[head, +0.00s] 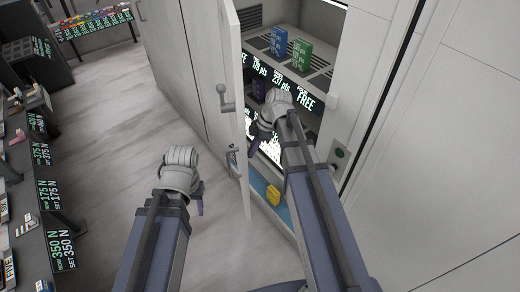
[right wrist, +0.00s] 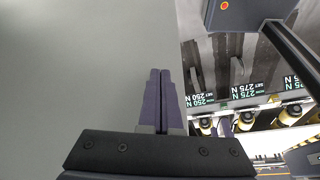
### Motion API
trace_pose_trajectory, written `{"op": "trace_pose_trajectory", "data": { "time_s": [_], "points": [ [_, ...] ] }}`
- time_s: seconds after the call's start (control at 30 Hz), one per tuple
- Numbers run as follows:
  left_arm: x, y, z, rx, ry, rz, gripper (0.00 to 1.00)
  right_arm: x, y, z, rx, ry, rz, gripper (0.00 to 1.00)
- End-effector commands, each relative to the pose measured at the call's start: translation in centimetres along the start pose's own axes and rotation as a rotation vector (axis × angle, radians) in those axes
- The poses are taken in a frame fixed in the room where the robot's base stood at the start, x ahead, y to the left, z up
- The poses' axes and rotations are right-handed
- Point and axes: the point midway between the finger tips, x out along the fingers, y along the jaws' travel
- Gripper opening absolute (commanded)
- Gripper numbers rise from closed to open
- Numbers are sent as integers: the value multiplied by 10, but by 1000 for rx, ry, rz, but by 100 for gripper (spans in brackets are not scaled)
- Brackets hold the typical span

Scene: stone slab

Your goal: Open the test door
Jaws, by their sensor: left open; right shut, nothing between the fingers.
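The test door (head: 232,60) is a tall white panel, standing open and seen nearly edge-on in the head view. A grey lever handle (head: 225,98) is on its left face. My right gripper (head: 258,143) is shut and empty, on the inner side of the door in front of the cabinet opening. In the right wrist view its purple fingers (right wrist: 160,90) are together beside a plain grey surface that looks like the door (right wrist: 80,70); contact cannot be told. My left gripper (head: 199,198) is open and empty, left of the door and low.
The open cabinet holds a shelf (head: 310,75) with a blue box (head: 278,41) and a green box (head: 301,55). A yellow object (head: 273,195) is lower down. A display rack (head: 45,205) stands at the left. The floor (head: 110,120) between is clear.

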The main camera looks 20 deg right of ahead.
Motion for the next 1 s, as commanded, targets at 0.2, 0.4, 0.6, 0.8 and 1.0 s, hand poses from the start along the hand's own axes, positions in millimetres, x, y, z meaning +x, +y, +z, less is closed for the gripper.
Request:
{"op": "trace_pose_trajectory", "data": {
  "time_s": [0.2, 0.4, 0.6, 0.8, 1.0],
  "points": [
    [0, 0, 0, 0, 0, 0, 50, 2, 0, -5, -1, 0, 0, 0],
    [0, 0, 0, 0, 0, 0, 50, 2, 0, -5, 0, 0, 0, 0],
    [0, 0, 0, 0, 0, 0, 50, 11, 0, -27, 27, -2, 12, 0],
    [0, 0, 0, 0, 0, 0, 50, 33, 1, -83, 100, 0, 41, 0],
    [0, 0, 0, 0, 0, 0, 50, 51, 8, -127, 112, 0, 45, 0]
  ]
}}
